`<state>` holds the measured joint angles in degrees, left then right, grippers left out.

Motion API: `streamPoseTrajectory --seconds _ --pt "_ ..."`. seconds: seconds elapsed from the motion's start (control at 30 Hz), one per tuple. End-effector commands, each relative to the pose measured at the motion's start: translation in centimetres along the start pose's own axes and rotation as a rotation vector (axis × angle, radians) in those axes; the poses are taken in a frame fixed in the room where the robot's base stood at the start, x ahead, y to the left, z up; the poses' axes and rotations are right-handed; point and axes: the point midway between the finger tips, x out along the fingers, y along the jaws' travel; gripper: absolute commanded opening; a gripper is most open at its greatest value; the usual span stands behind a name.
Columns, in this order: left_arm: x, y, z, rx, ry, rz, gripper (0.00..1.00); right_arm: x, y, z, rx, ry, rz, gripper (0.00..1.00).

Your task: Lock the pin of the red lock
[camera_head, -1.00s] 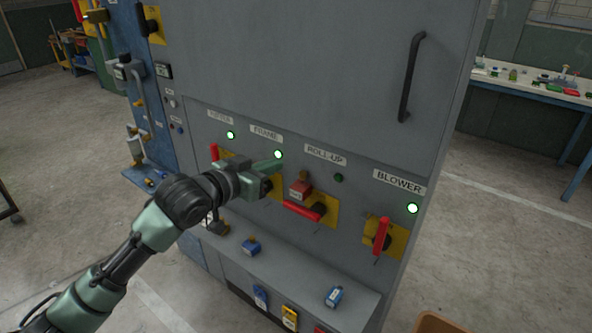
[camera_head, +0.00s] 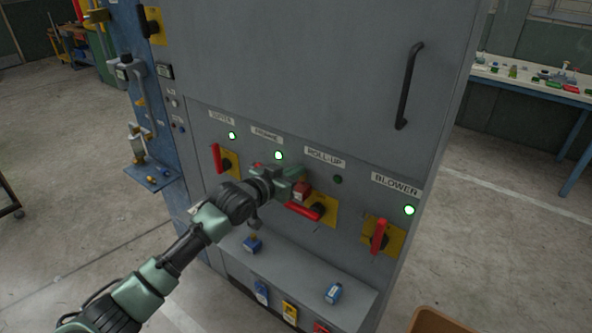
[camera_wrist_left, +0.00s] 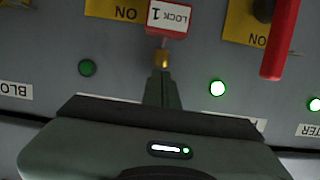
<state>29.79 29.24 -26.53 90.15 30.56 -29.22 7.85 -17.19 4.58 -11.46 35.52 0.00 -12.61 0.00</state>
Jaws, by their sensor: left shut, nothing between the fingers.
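The red lock (camera_head: 301,187) is on the grey cabinet front, at the yellow ROLL-UP switch plate (camera_head: 330,208). Its red switch handle (camera_head: 303,210) lies nearly sideways just below. In the left wrist view, which is upside down, the red lock (camera_wrist_left: 168,20) carries a white "LOCK 1" label. Its brass pin (camera_wrist_left: 162,58) points toward my fingers. My left gripper (camera_head: 300,176) is shut and empty. In the wrist view its fingertips (camera_wrist_left: 163,75) are right at the pin's end; I cannot tell whether they touch. In the head view the gripper hides the pin.
Other red handles stand at the left switch (camera_head: 216,158) and at BLOWER (camera_head: 379,236). An orange bin (camera_head: 445,320) is at the bottom right.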

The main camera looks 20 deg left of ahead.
Motion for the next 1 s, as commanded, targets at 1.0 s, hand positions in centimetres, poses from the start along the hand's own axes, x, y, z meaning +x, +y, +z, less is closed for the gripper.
streamPoseTrajectory --seconds 1.0 --pt "0.2 0.0 0.0 -0.001 -0.003 0.0 0.0 -1.3 0.0 -0.1 0.0 0.0 0.0 0.67"
